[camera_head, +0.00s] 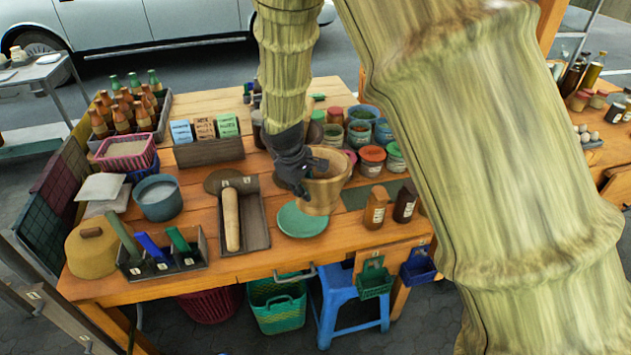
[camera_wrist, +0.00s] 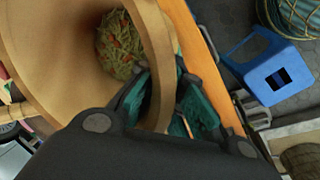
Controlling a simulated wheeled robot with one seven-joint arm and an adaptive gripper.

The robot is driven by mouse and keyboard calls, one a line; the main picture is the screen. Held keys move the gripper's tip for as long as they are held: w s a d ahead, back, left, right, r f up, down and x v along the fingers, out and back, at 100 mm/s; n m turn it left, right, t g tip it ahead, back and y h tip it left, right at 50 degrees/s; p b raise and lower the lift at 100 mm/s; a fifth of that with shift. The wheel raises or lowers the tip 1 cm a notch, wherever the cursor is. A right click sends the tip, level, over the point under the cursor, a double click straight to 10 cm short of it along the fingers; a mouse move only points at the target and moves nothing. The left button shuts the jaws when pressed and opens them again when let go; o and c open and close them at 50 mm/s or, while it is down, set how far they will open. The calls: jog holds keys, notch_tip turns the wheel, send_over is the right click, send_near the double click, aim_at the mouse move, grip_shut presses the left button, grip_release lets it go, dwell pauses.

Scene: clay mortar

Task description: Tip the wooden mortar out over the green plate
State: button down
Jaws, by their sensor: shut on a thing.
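The wooden mortar (camera_head: 326,182) is held above the right side of the green plate (camera_head: 302,220), close to upright in the head view. My gripper (camera_head: 300,172) is shut on the mortar's wall at its left side. In the wrist view the mortar (camera_wrist: 60,60) fills the upper left, and my gripper (camera_wrist: 165,105) pinches its rim. Inside lies a shredded green mix with orange bits (camera_wrist: 120,45). The plate looks bare where it shows; part of it is hidden behind the mortar.
A tray with a wooden pestle (camera_head: 231,218) lies left of the plate. Two small bottles (camera_head: 376,207) stand to its right, with several lidded jars (camera_head: 371,160) behind. A blue stool (camera_head: 350,305) and a green basket (camera_head: 277,303) are below the table's front edge.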

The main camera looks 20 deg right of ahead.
jog(key=w+a+f+n+t+y+p, duration=0.1)
jog(key=a+f+n+p, duration=0.3)
jog(key=n, duration=0.5)
jog(key=shift+w+a+f+y, duration=0.6)
jog(key=shift+w+a+f, duration=0.3)
jog(key=shift+a+f, duration=0.3)
jog(key=shift+a+r+t+y+b, duration=0.15)
jog(key=shift+a+r+y+b, duration=0.2)
jog(key=shift+y, duration=0.45)
jog(key=shift+a+r+t+y+b, duration=0.2)
jog(key=shift+r+y, duration=0.25)
jog(key=shift+y, duration=0.35)
jog(key=shift+a+r+m+y+b, duration=0.25)
jog(key=shift+r+y+b, duration=0.2)
jog(key=shift+y+b, duration=0.65)
jog(key=shift+d+f+m+t+y+b, duration=0.2)
jog(key=shift+y+b, duration=0.7)
jog(key=shift+b, duration=0.8)
jog(key=shift+d+f+m+t+y+b, duration=0.2)
jog(key=shift+y+b, duration=0.7)
jog(key=shift+b, duration=0.8)
jog(key=y+b, duration=0.2)
jog(key=b, duration=0.3)
jog(key=shift+d+f, duration=0.1)
